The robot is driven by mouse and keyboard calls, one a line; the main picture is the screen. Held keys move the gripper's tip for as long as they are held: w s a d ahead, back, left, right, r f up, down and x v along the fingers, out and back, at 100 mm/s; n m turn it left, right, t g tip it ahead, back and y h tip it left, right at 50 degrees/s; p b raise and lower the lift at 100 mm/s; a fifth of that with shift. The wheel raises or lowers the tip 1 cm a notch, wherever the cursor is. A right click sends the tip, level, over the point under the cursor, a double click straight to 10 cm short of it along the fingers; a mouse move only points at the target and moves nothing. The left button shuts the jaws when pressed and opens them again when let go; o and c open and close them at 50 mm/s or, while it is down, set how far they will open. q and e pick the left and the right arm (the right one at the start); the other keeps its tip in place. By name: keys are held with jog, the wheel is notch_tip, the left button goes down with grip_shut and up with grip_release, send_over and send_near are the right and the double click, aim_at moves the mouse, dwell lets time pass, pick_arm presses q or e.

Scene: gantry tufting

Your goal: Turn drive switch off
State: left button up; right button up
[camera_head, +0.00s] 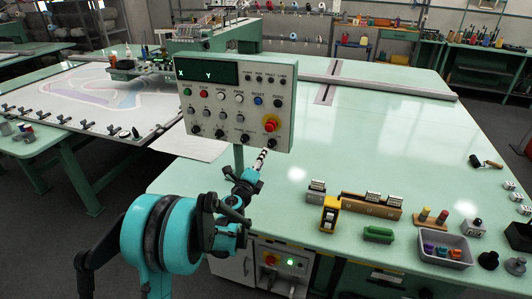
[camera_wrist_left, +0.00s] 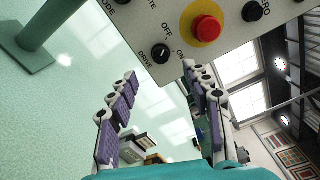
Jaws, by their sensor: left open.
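The drive switch (camera_wrist_left: 160,53) is a black rotary knob marked OFF and ON, near a corner of the control panel (camera_wrist_left: 125,20) in the left wrist view. I cannot tell which mark it points at. In the head view the switch (camera_head: 273,142) appears to be the knob below the red stop button, at the panel's (camera_head: 188,100) lower right. My left gripper (camera_wrist_left: 159,78) is open and empty, with purple-padded fingers pointing toward the switch and apart from it. In the head view this gripper (camera_head: 262,160) is just below the panel's lower edge. My right gripper is out of view.
The red stop button (camera_wrist_left: 205,30) on its yellow ring is close beside the switch. A post (camera_head: 239,158) holds up the panel. A wooden block (camera_head: 372,207), a grey bin (camera_head: 440,262) and small tools stand on the green table (camera_head: 390,140), whose middle is mostly clear.

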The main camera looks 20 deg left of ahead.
pick_arm(q)
jog(key=shift+s, duration=1.4)
jog(key=shift+a, duration=0.1)
